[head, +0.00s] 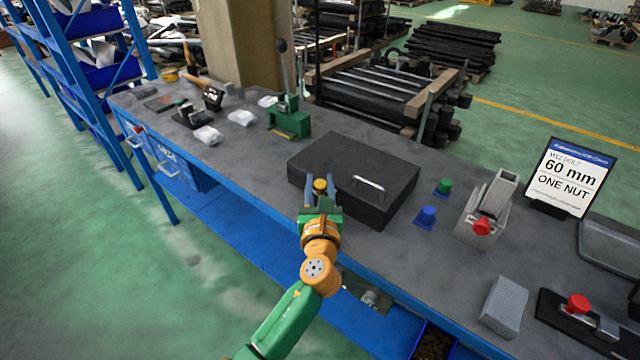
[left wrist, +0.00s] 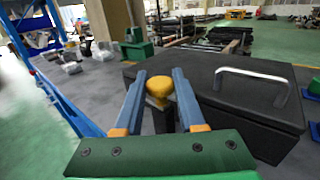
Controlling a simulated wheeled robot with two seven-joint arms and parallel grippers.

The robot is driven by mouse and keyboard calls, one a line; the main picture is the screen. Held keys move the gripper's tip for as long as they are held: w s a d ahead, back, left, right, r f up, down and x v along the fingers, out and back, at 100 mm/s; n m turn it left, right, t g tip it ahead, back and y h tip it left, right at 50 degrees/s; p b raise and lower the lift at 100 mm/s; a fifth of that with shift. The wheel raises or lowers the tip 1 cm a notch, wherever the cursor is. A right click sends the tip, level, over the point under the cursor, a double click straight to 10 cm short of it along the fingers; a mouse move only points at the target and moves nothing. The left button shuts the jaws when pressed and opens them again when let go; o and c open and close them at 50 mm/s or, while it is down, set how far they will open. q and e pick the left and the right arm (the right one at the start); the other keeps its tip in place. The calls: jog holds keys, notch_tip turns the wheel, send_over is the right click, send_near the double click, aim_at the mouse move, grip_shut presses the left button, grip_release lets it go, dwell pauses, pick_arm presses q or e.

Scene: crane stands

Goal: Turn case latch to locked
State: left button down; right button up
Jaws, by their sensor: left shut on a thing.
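The case (head: 345,165) is a dark flat box with a silver handle (head: 368,186) on the workbench; it also shows in the left wrist view (left wrist: 262,108). The case latch is a yellow knob (head: 320,185) at the case's front left edge; in the left wrist view (left wrist: 160,87) it sits between two blue fingers. My left gripper (head: 320,188) is shut on this latch knob. The latch's lower part is partly hidden by the fingers, and I cannot tell its turn angle. My right gripper is not in view.
Blue (head: 426,217) and green (head: 443,187) pieces stand right of the case, beside a grey device with a red knob (head: 481,226). A sign (head: 569,180) stands farther right. A green lever press (head: 289,120) stands behind left. The bench front edge is close to my arm.

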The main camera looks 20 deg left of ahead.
pick_arm(q)
jog(key=shift+r+m+t+h+p, duration=0.2)
jog(key=shift+m+t+h+p, duration=0.1)
jog(key=shift+m+h+p, duration=0.55)
jog(key=shift+a+m+h+p, duration=0.1)
jog(key=shift+m+h+p, duration=0.65)
jog(key=shift+h, duration=0.5)
jog(key=m+h, duration=0.1)
jog(key=h, duration=0.1)
jog(key=shift+f+h+p, duration=0.15)
jog(key=shift+h+p, duration=0.15)
jog(key=shift+h, duration=0.1)
jog(key=m+h+b, duration=0.1)
jog(key=m+h, duration=0.1)
jog(key=shift+f+h, duration=0.2)
jog(key=shift+h, duration=0.2)
jog(key=m+g+h+b, duration=0.4)
jog(key=h+b, duration=0.1)
jog(key=b, duration=0.4)
jog(key=m+g+h+b, duration=0.4)
jog(key=m+h+b, duration=0.1)
jog(key=b, duration=0.3)
jog(key=shift+f+h+b, duration=0.15)
jog(key=shift+h+b, duration=0.25)
jog(key=shift+h, duration=0.2)
jog(key=shift+r+m+g+h+b, duration=0.25)
jog(key=shift+m+g+h+b, duration=0.45)
jog(key=shift+g+b, duration=0.4)
jog(key=c, duration=0.5)
grip_release()
